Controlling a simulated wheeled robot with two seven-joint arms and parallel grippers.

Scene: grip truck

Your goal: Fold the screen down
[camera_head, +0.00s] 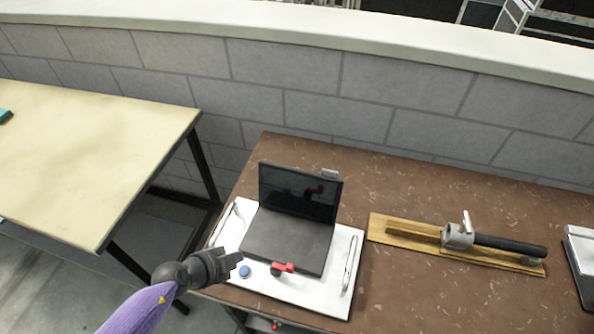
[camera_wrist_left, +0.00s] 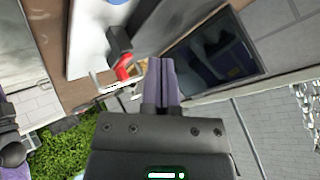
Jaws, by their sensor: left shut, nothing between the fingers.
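The screen (camera_head: 299,191) is a dark panel standing open, roughly upright, at the back of a flat dark base (camera_head: 287,241). It shows a reddish reflection. In the left wrist view the dark, glossy screen (camera_wrist_left: 212,52) is to the right of the fingers. My left gripper (camera_head: 238,260) is shut and empty near the front left of the base, apart from the screen. Its closed fingers (camera_wrist_left: 162,68) show in the left wrist view. My right gripper is not in view.
The device stands on a white board (camera_head: 318,298) with a blue button (camera_head: 245,271) and a red-topped part (camera_head: 282,267) in front. A wooden board with a metal clamp (camera_head: 458,236) lies to the right. A grey block wall (camera_head: 330,110) stands behind the brown table (camera_head: 400,300).

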